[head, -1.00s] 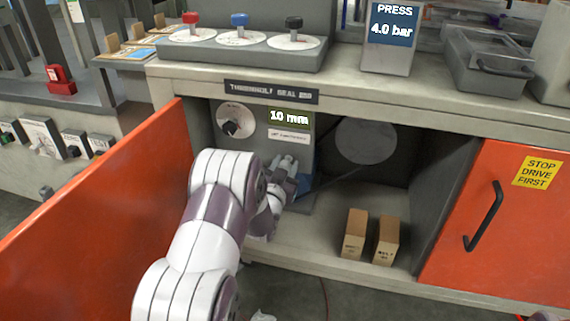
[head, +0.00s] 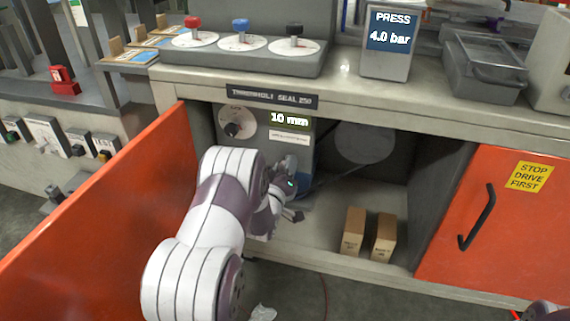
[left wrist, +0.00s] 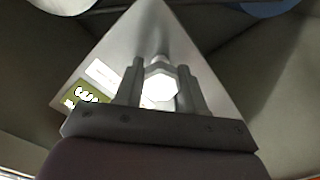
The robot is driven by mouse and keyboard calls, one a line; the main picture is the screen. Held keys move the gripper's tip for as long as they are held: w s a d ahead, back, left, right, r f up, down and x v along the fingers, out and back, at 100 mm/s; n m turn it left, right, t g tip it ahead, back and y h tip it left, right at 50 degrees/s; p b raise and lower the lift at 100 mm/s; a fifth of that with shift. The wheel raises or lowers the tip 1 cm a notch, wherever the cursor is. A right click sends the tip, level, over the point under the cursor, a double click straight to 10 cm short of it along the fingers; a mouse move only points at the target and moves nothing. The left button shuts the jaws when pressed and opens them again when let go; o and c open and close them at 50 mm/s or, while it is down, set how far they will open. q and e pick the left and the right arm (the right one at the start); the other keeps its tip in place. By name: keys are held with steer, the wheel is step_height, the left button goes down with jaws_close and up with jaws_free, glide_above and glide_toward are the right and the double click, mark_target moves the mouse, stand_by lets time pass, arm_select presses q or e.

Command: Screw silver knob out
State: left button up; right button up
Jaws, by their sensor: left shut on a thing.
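The silver knob (left wrist: 160,88) is a bright, many-sided piece on a grey panel in the left wrist view. My left gripper (left wrist: 160,90) is shut on it, with one finger on each side. In the head view my left gripper (head: 284,168) reaches into the open cabinet, low on the grey unit under the display (head: 290,119) that reads 10 mm. There the gripper and wrist hide the knob. My right gripper is not in view.
The open orange door (head: 110,205) stands left of my arm. Two small cardboard boxes (head: 353,232) stand on the cabinet floor to the right. The worktop edge runs above the gripper.

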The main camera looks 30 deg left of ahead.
arm_select(q)
steer(key=shift+a+r+n+p, duration=0.1)
steer(key=shift+n+p, duration=0.2)
steer(key=shift+n, duration=0.8)
steer(key=o, duration=1.1)
steer(key=shift+c, duration=0.2)
steer(key=p+v, duration=0.4)
steer(key=v, duration=0.8)
steer(key=shift+s, duration=0.35)
